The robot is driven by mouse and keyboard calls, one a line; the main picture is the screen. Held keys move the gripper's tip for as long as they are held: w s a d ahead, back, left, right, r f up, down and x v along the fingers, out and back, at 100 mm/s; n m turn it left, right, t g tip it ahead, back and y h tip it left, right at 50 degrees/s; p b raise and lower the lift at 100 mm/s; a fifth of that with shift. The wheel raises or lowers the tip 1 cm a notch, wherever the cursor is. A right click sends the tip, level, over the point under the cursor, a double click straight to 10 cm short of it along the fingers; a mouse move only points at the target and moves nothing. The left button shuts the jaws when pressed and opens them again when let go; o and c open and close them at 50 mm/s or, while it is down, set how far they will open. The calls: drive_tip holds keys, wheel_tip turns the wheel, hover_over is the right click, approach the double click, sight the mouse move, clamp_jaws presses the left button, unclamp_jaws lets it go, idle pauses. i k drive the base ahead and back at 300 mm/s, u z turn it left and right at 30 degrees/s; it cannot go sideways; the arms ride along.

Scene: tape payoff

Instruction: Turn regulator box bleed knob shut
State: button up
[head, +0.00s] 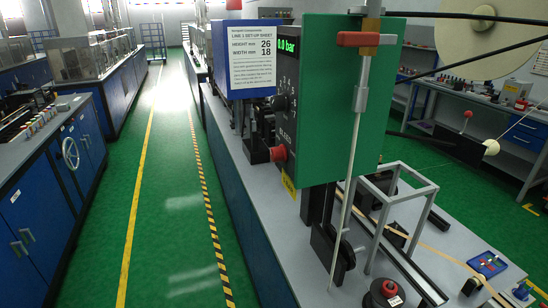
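The regulator box is a green box (340,100) standing on the bench right of centre, with its narrow dark left face turned partly toward me. A display at the top of that face reads 0.0 bar. Lower on that face is the word BLEED, seen at a steep angle. A red round knob (279,153) sticks out to the left near that word; I cannot tell whether it is open or shut. A red lever handle (364,39) sits on a pipe in front of the box's upper right. My gripper is not in view.
A paper setup sheet (252,55) stands left of the box. A grey bench (265,195) runs into the distance. A thin rod, a metal frame (398,190) and a red button (389,288) stand at the front right. The green aisle (170,220) on the left is clear.

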sight(279, 153)
drive_tip(key=z, duration=0.05)
drive_tip(key=i, duration=1)
drive_tip(key=u, duration=0.05)
